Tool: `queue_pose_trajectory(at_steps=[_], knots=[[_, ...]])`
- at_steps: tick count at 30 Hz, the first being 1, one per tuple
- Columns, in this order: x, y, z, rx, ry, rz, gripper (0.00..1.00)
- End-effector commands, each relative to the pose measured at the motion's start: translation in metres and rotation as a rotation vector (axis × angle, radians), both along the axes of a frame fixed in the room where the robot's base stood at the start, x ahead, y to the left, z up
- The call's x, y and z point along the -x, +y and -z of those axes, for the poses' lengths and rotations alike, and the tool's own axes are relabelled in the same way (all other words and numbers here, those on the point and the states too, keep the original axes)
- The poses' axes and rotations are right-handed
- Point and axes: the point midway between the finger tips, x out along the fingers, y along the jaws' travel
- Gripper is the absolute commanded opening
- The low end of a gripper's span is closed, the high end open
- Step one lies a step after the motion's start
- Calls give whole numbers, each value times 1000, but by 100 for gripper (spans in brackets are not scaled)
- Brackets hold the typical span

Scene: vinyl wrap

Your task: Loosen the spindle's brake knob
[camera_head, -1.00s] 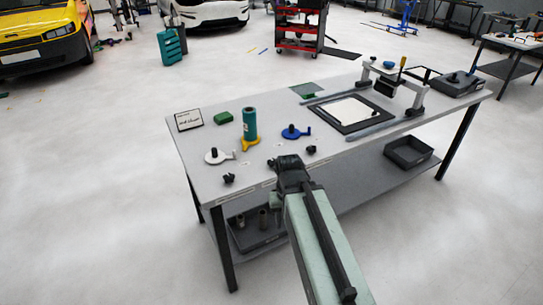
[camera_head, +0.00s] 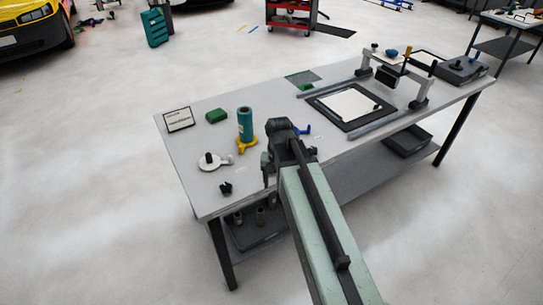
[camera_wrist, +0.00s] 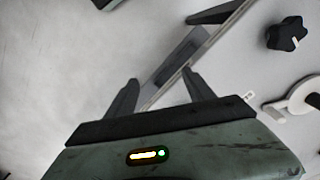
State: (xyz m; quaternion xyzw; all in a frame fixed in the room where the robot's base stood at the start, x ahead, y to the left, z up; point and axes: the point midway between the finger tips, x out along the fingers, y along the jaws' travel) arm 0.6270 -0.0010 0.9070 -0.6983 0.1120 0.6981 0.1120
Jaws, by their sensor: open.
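My gripper (camera_head: 270,174) is over the table's front edge, open and empty. In the wrist view its two dark fingers (camera_wrist: 160,80) stand apart above that edge. A black lobed knob (camera_wrist: 286,34) with a white mark lies to their upper right, apart from them. It appears to be the small black knob (camera_head: 226,187) in front of the white spindle (camera_head: 214,162) in the head view. The white spindle's base (camera_wrist: 297,102) also shows at the wrist view's right edge. A yellow-based spindle (camera_head: 246,149) carries a teal roll (camera_head: 245,121). The blue spindle (camera_head: 304,130) is partly hidden by my arm.
The grey table (camera_head: 190,140) also holds a small sign (camera_head: 178,119), a green block (camera_head: 216,116), and a framed sheet (camera_head: 350,104) under a gantry (camera_head: 389,76). Grey bins sit on the lower shelf. The tabletop around the white spindle is mostly clear.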

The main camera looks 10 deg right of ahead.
Motion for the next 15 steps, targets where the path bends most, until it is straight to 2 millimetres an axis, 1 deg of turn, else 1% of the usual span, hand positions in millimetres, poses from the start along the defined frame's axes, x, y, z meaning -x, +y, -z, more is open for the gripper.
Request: queue_pose_trajectory(at_steps=[1, 3, 6, 9, 15], knots=[[-33, 0, -42, 0, 0, 112, 62], [-59, 0, -64, 0, 0, 271, 62], [-83, -1, -82, 0, 0, 443, 62], [-93, -1, -86, 0, 0, 530, 62], [-92, -1, -76, 0, 0, 547, 62]])
